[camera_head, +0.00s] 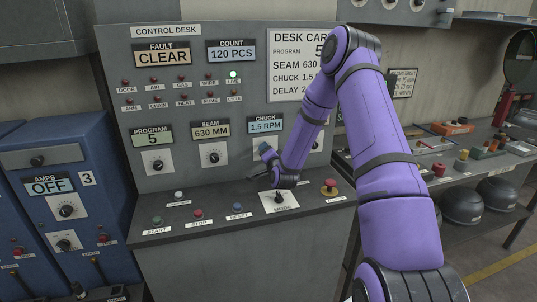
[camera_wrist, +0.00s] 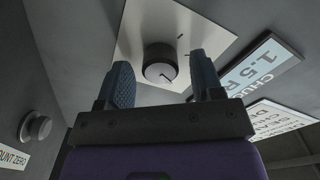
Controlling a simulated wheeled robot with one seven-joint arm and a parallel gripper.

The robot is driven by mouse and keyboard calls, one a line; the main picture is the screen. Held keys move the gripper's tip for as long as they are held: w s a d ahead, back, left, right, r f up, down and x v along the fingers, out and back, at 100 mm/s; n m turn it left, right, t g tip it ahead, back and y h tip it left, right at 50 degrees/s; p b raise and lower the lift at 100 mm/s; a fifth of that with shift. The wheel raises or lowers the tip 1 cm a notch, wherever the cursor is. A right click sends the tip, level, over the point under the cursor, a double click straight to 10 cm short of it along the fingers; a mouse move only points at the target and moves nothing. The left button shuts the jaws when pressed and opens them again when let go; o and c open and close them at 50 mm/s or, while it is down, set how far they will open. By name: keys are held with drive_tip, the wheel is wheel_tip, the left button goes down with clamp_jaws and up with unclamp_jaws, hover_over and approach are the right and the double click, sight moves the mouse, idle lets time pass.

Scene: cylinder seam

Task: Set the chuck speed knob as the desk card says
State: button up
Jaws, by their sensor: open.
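The desk card (camera_head: 290,90) reads program 5, seam 630 and chuck 1.5, with its right part hidden by my arm. The chuck display (camera_head: 265,124) reads 1.5 RPM; part of it shows in the wrist view (camera_wrist: 262,65). The chuck speed knob (camera_wrist: 160,63) is a dark round knob on a pale plate with tick marks; my gripper hides it in the head view. My gripper (camera_head: 258,162) is open at the desk panel. In the wrist view its two blue fingers lie either side of the knob, with gaps showing; contact cannot be told.
The program knob (camera_head: 157,165) and seam knob (camera_head: 213,157) sit to the left. Below on the sloped ledge are the mode switch (camera_head: 279,197), a red mushroom button (camera_head: 329,186) and several small buttons. A count zero button (camera_wrist: 36,127) shows at the wrist view's left.

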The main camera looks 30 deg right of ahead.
drive_tip(key=shift+s, duration=0.1)
drive_tip(key=v, duration=1)
drive_tip(key=shift+s, duration=0.3)
drive_tip(key=shift+a+r, duration=0.1)
drive_tip(key=shift+a, duration=0.05)
